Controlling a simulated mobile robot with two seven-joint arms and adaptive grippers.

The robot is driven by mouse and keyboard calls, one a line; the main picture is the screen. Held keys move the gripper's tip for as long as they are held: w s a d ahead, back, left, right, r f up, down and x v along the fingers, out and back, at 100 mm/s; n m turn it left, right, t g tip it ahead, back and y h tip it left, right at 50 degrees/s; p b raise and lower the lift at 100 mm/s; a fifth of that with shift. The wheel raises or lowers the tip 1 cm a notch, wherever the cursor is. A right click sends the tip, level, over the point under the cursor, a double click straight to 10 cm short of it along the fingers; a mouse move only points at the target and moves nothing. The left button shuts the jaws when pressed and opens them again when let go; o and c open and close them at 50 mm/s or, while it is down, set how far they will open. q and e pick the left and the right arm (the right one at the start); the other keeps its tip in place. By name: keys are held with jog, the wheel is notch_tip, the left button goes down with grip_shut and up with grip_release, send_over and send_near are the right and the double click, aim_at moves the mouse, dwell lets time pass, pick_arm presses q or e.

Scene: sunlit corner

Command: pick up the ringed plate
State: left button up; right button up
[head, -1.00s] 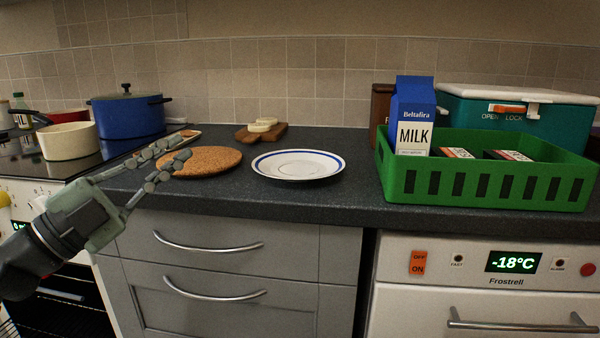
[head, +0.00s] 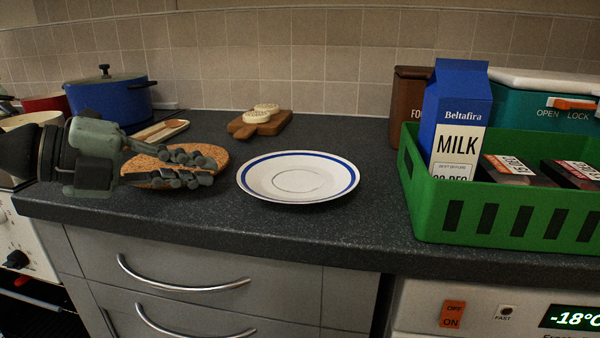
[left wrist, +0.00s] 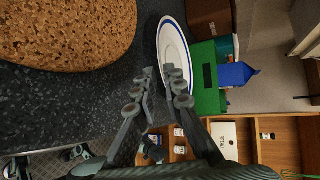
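The ringed plate (head: 298,178), white with a blue band near its rim, lies flat on the dark worktop in the middle of the head view. It also shows edge-cut in the left wrist view (left wrist: 174,47), just past my fingertips. My left gripper (head: 212,168) points right toward the plate, in front of the cork mat in the head view. Its fingers are apart with nothing between them, and a gap separates them from the plate. In the left wrist view the fingertips (left wrist: 161,76) also show a gap.
A round cork mat (head: 205,157) lies left of the plate. A wooden board (head: 245,127) with pale round pieces is behind. A green crate (head: 425,205) with a milk carton (head: 458,115) stands to the right. The worktop's front edge (head: 300,250) is near the plate.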

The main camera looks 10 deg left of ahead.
aim_at(239, 177)
pick_arm(q)
jog(key=x, duration=0.1)
jog(key=p+x, duration=0.1)
jog(key=x, duration=0.1)
jog(key=p+x, duration=0.1)
jog(key=shift+d+f, duration=0.1)
jog(key=shift+d, duration=0.45)
jog(key=shift+w+d+f, duration=0.25)
jog(key=shift+d+f, duration=0.05)
jog(key=shift+f, duration=0.05)
pick_arm(e)
jog(key=shift+s+a+x, duration=0.15)
jog(key=shift+x, duration=0.7)
jog(key=shift+s+a+x, duration=0.1)
jog(key=shift+a+x, duration=0.05)
jog(key=shift+x, duration=0.65)
jog(key=shift+s+a+x, duration=0.15)
jog(key=shift+x, duration=0.7)
pick_arm(q)
grip_shut()
pick_arm(e)
jog(key=shift+f, duration=0.15)
pick_arm(q)
jog(key=shift+r, duration=0.1)
